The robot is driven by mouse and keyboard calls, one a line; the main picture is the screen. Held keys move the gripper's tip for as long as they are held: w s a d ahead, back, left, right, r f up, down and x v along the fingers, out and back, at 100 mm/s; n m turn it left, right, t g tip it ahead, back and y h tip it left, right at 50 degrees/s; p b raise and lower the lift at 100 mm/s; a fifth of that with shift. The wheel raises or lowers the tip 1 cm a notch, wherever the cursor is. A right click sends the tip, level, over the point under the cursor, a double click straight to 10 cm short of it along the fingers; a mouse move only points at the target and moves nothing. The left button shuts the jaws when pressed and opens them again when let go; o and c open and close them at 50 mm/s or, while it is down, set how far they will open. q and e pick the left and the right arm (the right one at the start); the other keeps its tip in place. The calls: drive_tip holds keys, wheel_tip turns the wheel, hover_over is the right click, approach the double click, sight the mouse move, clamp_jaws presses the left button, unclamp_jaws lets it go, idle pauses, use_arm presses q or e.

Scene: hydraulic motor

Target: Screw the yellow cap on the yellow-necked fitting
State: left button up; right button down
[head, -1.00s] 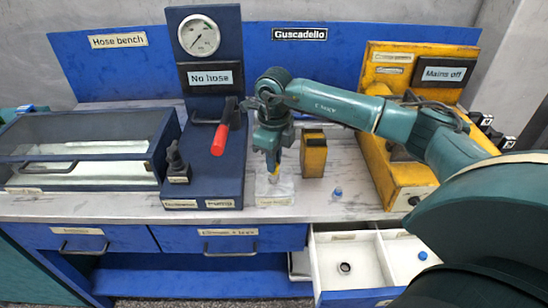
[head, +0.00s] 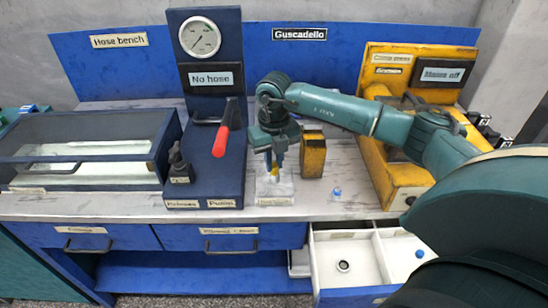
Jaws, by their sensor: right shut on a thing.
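My right gripper (head: 274,160) points straight down over a small pale block (head: 275,190) on the bench. It is shut on a small yellow piece (head: 274,172), which looks like the yellow cap; the fingers hide most of it. The yellow piece is right above the block, at the place of the fitting. The fitting's neck is hidden or too small to make out, and I cannot tell whether the cap touches it. My left gripper is not in view.
A yellow-and-black block (head: 313,157) stands close to the right of the gripper. A blue cap (head: 336,192) lies on the bench. The dark blue gauge stand (head: 205,150) with a red lever (head: 220,142) is on the left. An open drawer (head: 345,272) holds a dark ring (head: 343,266).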

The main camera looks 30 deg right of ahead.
drive_tip(key=m, duration=0.2)
drive_tip(key=shift+m+p, duration=0.3)
drive_tip(key=shift+m, duration=0.1)
drive_tip(key=shift+f+m, duration=0.1)
drive_tip(key=shift+m, duration=0.3)
drive_tip(key=m+p, duration=0.1)
drive_tip(key=m, duration=0.1)
drive_tip(key=shift+m, duration=0.7)
drive_tip(key=shift+m+p, duration=0.35)
drive_tip(key=shift+m, duration=0.25)
drive_tip(key=c, duration=1.5)
unclamp_jaws()
